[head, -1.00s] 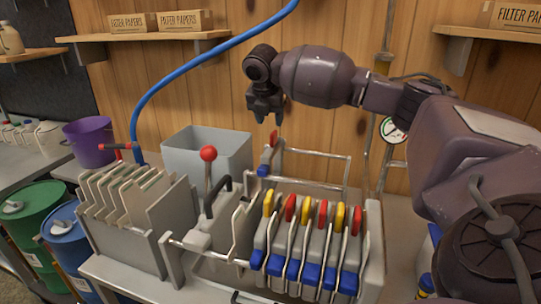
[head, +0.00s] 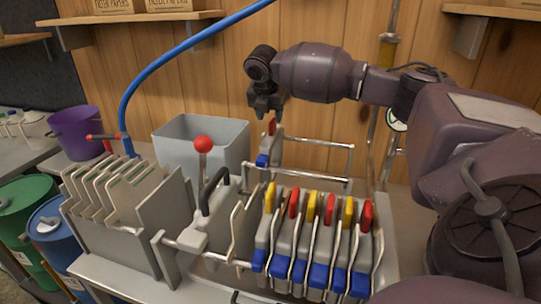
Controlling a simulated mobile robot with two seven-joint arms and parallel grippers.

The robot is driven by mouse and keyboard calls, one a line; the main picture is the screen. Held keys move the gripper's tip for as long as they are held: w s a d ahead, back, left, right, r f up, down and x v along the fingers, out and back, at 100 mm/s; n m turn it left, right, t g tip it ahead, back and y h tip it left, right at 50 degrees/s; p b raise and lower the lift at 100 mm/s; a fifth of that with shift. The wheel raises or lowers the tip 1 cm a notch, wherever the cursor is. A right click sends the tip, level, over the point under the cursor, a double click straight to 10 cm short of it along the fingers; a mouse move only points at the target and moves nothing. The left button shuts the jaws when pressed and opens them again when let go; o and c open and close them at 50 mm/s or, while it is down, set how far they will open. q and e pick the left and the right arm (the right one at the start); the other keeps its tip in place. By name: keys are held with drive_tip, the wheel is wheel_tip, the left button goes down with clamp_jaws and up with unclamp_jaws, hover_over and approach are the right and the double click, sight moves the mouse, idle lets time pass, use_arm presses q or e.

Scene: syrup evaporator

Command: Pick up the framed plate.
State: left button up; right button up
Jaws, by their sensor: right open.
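My right gripper (head: 266,108) hangs pointing down from the arm that comes in from the right. It is open and appears empty. It is close above a single upright piece with a red top and a blue lower block (head: 264,160), at the back rail; whether they touch I cannot tell. In front stands a press with a row of grey plates (head: 291,232) bearing red and yellow upper handles and blue lower blocks. A cream-framed plate (head: 236,238) stands apart at the row's left end. Which one is the framed plate is not clear. My left gripper is not in view.
A rack of cream-edged plates (head: 150,230) stands left of the press. A red-knobbed lever (head: 203,145) rises between them. A grey bin (head: 228,138), metal rails (head: 318,181) and a blue hose (head: 160,69) are behind. A purple bucket (head: 74,133) stands at left.

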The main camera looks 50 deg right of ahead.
sight(272, 121)
drive_tip(key=x, duration=0.1)
drive_tip(key=b+x, duration=0.1)
drive_tip(key=x, duration=0.3)
drive_tip(key=shift+w+d+r+b, duration=0.15)
drive_tip(key=shift+w+d+b, duration=0.15)
drive_tip(key=shift+d, duration=0.05)
drive_tip(key=shift+s+r, duration=0.1)
drive_tip(key=shift+r, duration=0.05)
clamp_jaws()
